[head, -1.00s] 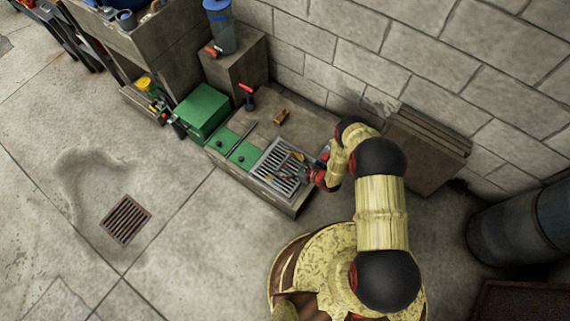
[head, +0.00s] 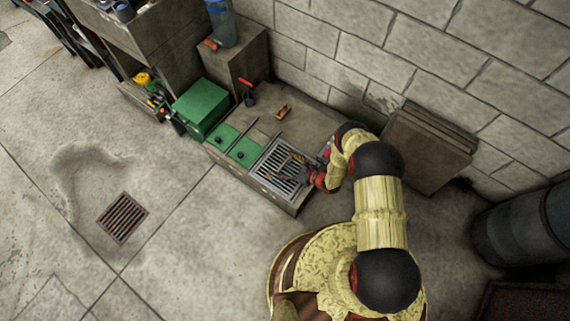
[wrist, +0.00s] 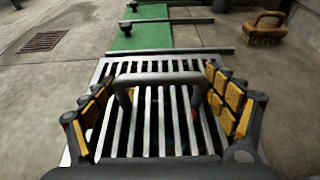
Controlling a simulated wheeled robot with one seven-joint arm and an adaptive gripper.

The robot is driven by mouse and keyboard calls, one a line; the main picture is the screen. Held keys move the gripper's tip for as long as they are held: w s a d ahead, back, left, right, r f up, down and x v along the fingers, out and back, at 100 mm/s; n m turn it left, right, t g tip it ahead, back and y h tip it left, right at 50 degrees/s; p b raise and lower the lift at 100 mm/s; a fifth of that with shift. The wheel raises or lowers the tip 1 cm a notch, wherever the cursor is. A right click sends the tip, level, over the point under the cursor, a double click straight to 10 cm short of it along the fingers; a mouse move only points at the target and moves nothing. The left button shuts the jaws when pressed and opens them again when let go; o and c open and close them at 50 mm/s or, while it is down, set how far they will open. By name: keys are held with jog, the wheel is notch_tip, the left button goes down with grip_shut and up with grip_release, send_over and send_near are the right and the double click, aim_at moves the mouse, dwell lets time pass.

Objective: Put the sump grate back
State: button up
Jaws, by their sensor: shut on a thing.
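The sump grate (head: 277,178) is a pale grey slatted metal panel at the right end of a low concrete block, beside green panels. In the wrist view the grate (wrist: 160,78) fills the middle, with a raised grey bar handle across it. My gripper (wrist: 158,85) has its yellow-padded fingers on either side of the handle and is shut on the grate. In the head view my gripper (head: 311,174) is at the grate's right side. Small coloured things show at the grate in the head view; their exact place is unclear. Whether the grate is seated or slightly raised cannot be told.
Green panels (head: 224,138) with dark knobs lie left of the grate. A green box (head: 201,106) stands beyond them. A block wall closes the back. A rusty floor drain (head: 122,218) lies on open floor.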

jog(key=o, duration=1.6)
jog(key=shift+f, duration=0.1)
jog(key=v, duration=1)
jog(key=shift+s+d+r, duration=0.1)
jog(key=shift+d+r, duration=0.1)
jog(key=shift+d, duration=0.05)
jog(key=shift+s+d+r, duration=0.3)
jog(key=shift+s+d, duration=0.15)
jog(key=shift+f, duration=0.1)
